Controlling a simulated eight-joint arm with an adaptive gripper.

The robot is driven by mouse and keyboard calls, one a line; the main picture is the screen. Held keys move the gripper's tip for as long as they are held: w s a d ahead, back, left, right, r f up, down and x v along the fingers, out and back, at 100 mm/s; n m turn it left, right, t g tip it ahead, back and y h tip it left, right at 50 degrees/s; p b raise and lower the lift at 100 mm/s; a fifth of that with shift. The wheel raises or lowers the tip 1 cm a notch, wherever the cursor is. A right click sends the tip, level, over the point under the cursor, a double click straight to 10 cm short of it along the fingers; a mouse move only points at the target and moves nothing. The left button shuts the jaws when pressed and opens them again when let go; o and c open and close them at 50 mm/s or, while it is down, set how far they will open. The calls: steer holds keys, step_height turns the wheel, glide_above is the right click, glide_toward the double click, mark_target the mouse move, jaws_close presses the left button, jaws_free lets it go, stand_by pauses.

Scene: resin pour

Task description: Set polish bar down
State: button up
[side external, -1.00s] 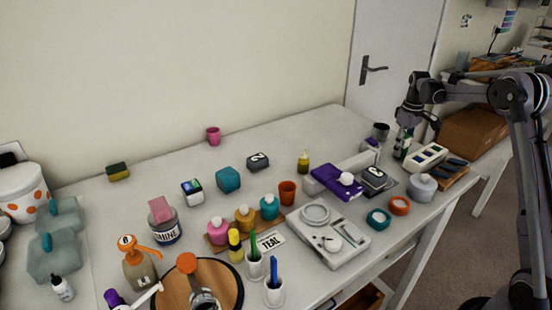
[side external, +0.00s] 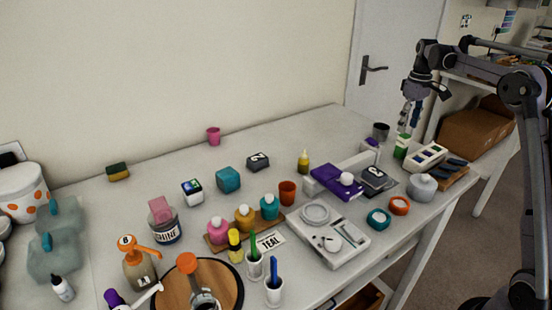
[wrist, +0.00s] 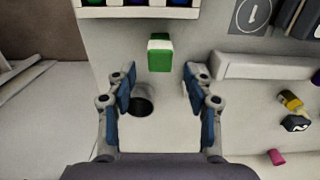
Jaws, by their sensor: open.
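The polish bar appears to be the small green-and-white block (side external: 402,146), standing upright near the table's back right, left of a white tray. It also shows in the wrist view (wrist: 159,55), at top centre beyond my fingertips. My gripper (side external: 410,122) is above the block, with a gap between them. In the wrist view, my gripper (wrist: 160,85) is open with its blue-padded fingers spread and nothing held.
A dark grey cup (side external: 381,130) stands close by; in the wrist view it (wrist: 142,101) shows beside the left finger. The white tray (side external: 417,164) is on the right. The table's back left is mostly clear.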

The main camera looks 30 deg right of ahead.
step_height(320, 180, up, 3)
steer(key=shift+a+r, duration=0.1)
steer(key=s+a+r+t+h, duration=0.1)
steer(key=s+a+r+t, duration=0.1)
steer(key=a, duration=0.8)
steer(key=s+a+r+t, duration=0.1)
steer(key=s+a+r, duration=0.15)
steer(key=a, duration=0.65)
steer(key=s+a+f+t, duration=0.2)
steer(key=s+a+f, duration=0.2)
steer(key=s+a, duration=0.2)
steer(key=s+a+f+t+y, duration=0.1)
steer(key=s+a+f+t, duration=0.1)
steer(key=s+a+f, duration=0.3)
steer(key=s+a, duration=0.2)
steer(key=a, duration=0.2)
steer(key=shift+s+a, duration=0.15)
